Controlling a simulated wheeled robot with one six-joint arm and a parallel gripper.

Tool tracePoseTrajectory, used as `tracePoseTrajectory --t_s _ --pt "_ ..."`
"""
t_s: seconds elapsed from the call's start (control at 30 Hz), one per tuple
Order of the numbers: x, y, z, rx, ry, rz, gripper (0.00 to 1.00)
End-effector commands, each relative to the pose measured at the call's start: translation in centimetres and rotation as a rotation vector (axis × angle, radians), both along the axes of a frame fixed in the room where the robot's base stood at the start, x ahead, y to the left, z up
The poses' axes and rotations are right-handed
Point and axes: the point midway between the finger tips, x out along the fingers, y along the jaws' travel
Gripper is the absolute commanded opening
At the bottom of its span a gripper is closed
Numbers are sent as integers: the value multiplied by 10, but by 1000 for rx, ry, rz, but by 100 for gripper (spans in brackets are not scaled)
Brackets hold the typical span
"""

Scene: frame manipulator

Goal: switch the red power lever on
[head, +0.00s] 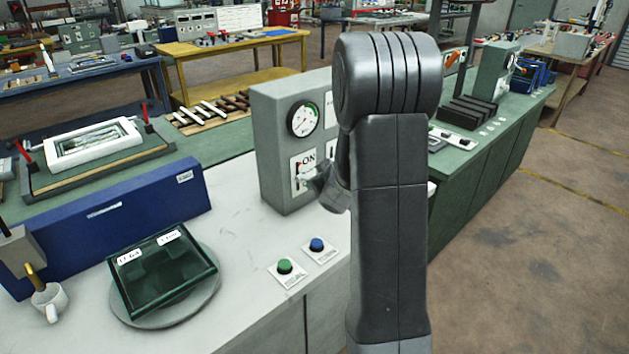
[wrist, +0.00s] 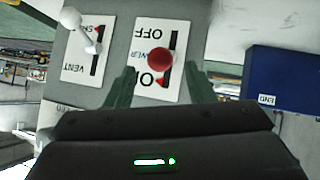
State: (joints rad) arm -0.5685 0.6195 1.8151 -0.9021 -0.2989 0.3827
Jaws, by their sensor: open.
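The red power lever's round knob (wrist: 160,58) shows in the wrist view in front of a white plate (wrist: 140,38) marked OFF and ON. The knob appears between the two words; its exact setting is hard to tell. My gripper (wrist: 161,82) is open, with one finger on each side of the plate's ON end, near the knob. I cannot tell whether a finger touches it. In the head view my gripper (head: 318,182) is at the front of the grey control box (head: 270,140), below the word ON, and the red knob is hidden there.
A white-knobbed lever (wrist: 80,30) on a VENT plate stands beside the red one. A gauge (head: 303,118) sits above. Green (head: 285,267) and blue (head: 317,244) buttons, a dark green case (head: 160,270) and a mug (head: 50,302) are on the bench. A blue box (head: 110,222) stands behind.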

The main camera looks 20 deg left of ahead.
Motion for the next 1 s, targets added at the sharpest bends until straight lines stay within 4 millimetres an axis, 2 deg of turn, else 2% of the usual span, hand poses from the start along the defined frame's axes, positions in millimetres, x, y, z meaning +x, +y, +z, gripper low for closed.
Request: tracePoseTrajectory --t_s 0.1,0.4,0.83,1.0 --pt "-13 -16 19 0 -2 -1 49" --pt "-33 -38 39 -1 -1 1 49" --pt "-35 -40 41 -1 -1 1 49" --pt "-29 -33 32 -1 2 1 49"
